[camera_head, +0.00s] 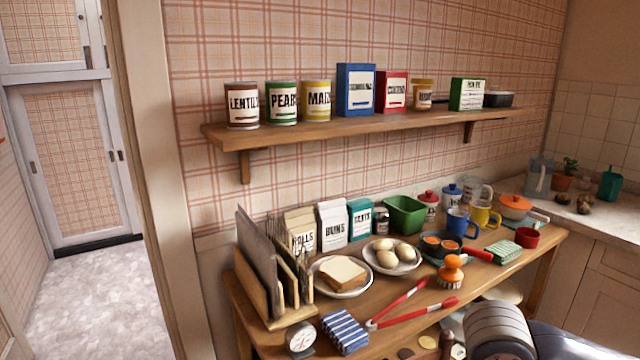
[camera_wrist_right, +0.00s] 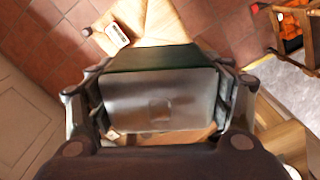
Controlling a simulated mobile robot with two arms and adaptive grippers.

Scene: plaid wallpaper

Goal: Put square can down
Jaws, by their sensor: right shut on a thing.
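In the right wrist view, the square can (camera_wrist_right: 155,102) is dark green on its side and has a bare metal end facing the camera. My right gripper (camera_wrist_right: 163,92) is shut on it, with one finger on each side. The can is held above a pale woven seat (camera_wrist_right: 160,22) and a tiled floor. The can is not visible in the head view, where only part of my right arm shows at the bottom right. My left gripper is in neither view.
A crowded wooden table (camera_head: 410,298) holds bread, eggs, mugs and boxes. A wall shelf (camera_head: 300,137) above it carries several tins and boxes. A small white-labelled item (camera_wrist_right: 114,37) lies by the seat. Open tiled floor (camera_wrist_right: 42,50) shows at left.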

